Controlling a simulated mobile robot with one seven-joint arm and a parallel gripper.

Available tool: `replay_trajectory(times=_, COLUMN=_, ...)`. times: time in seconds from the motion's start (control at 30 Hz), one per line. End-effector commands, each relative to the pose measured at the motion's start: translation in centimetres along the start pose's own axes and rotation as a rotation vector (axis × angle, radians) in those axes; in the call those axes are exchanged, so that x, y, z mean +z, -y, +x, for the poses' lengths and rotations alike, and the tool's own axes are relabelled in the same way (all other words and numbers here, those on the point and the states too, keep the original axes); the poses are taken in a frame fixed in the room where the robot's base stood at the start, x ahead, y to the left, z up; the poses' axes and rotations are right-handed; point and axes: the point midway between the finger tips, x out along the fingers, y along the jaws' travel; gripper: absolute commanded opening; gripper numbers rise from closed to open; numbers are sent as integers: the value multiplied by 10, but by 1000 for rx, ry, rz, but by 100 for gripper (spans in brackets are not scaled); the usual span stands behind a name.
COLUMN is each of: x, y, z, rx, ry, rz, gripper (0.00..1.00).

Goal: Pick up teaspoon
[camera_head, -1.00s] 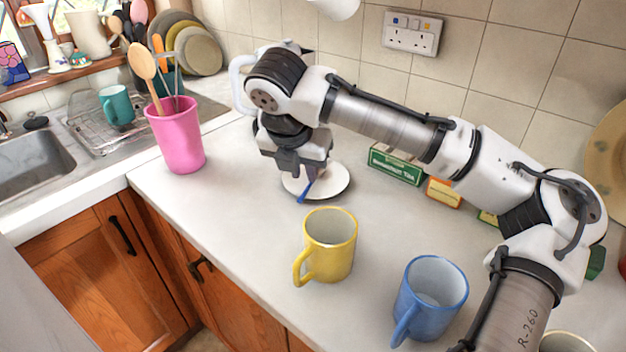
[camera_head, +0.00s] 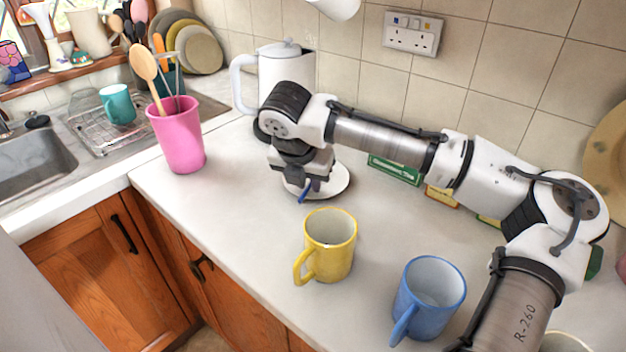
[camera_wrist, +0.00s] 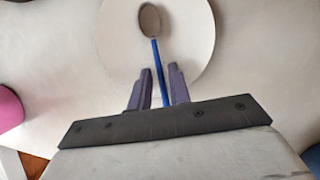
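The teaspoon (camera_wrist: 158,58) has a blue handle and a dark oval bowl. In the wrist view its bowl lies over the white saucer (camera_wrist: 196,35) and its handle runs back between my fingers. My gripper (camera_wrist: 160,70) is open, with one finger on each side of the handle and a small gap showing on both sides. In the head view my gripper (camera_head: 306,187) is low over the saucer (camera_head: 338,186), and only the blue handle end of the teaspoon (camera_head: 304,196) shows; its bowl is hidden.
A white kettle (camera_head: 290,65) stands behind my wrist. A yellow mug (camera_head: 330,255) and a blue mug (camera_head: 432,290) stand in front. A pink utensil pot (camera_head: 178,140) is on the left. Tea boxes (camera_head: 397,172) line the wall. Counter between pot and yellow mug is clear.

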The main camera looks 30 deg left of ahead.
Motion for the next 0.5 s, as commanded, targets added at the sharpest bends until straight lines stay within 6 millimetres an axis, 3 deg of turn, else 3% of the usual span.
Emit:
replay_trajectory(times=0.13, x=-1, y=0, z=1, rx=1, ry=-2, rz=-1, gripper=19)
replay_trajectory(times=0.3, x=-1, y=0, z=2, rx=0, ry=-1, rz=0, gripper=0)
replay_trajectory(times=0.5, x=-1, y=0, z=2, rx=0, ry=-1, rz=0, gripper=0)
